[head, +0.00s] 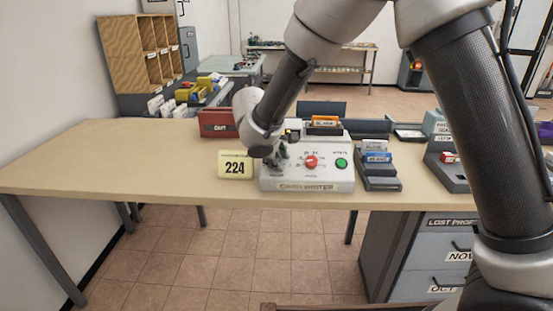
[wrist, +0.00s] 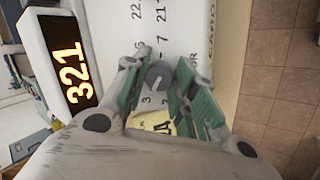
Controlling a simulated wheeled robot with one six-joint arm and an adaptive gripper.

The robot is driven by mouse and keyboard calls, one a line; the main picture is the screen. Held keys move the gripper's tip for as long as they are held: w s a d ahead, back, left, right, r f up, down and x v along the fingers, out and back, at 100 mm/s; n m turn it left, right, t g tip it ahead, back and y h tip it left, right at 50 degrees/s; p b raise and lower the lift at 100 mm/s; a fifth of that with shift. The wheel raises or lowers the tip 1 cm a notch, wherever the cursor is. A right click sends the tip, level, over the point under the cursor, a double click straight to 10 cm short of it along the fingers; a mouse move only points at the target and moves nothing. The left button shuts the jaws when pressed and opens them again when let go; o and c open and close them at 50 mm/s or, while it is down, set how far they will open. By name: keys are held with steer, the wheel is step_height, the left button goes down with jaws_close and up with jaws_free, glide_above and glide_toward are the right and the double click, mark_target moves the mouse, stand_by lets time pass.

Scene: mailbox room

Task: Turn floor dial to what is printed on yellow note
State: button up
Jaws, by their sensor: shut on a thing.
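The yellow note (head: 235,165) stands on the table just left of the card writer and reads 224. Part of it shows between my fingers in the wrist view (wrist: 152,122). The white card writer (head: 308,182) carries a red knob (head: 311,161) and a green button (head: 341,163). My gripper (head: 277,157) is over the left part of its panel. In the wrist view my gripper (wrist: 158,78) has its green pads shut on a small grey dial (wrist: 157,75). Numbers including 3 and 7 are printed around it; its pointer is unclear. A lit display (wrist: 70,72) reads 321.
A red box (head: 217,123) stands behind and left of the writer. Trays with cards (head: 377,168) stand close to its right. The table's left part (head: 120,160) is bare. Drawers (head: 425,255) are below the table at right.

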steer(key=n+t, duration=0.1)
steer(key=n, duration=0.3)
steer(key=shift+s+n+t, duration=0.1)
steer(key=shift+n+t, duration=0.2)
steer(key=shift+n, duration=2)
steer(key=o, duration=1)
steer(key=v, duration=1.2)
steer(key=shift+s+d, duration=0.1)
steer(key=shift+d, duration=0.15)
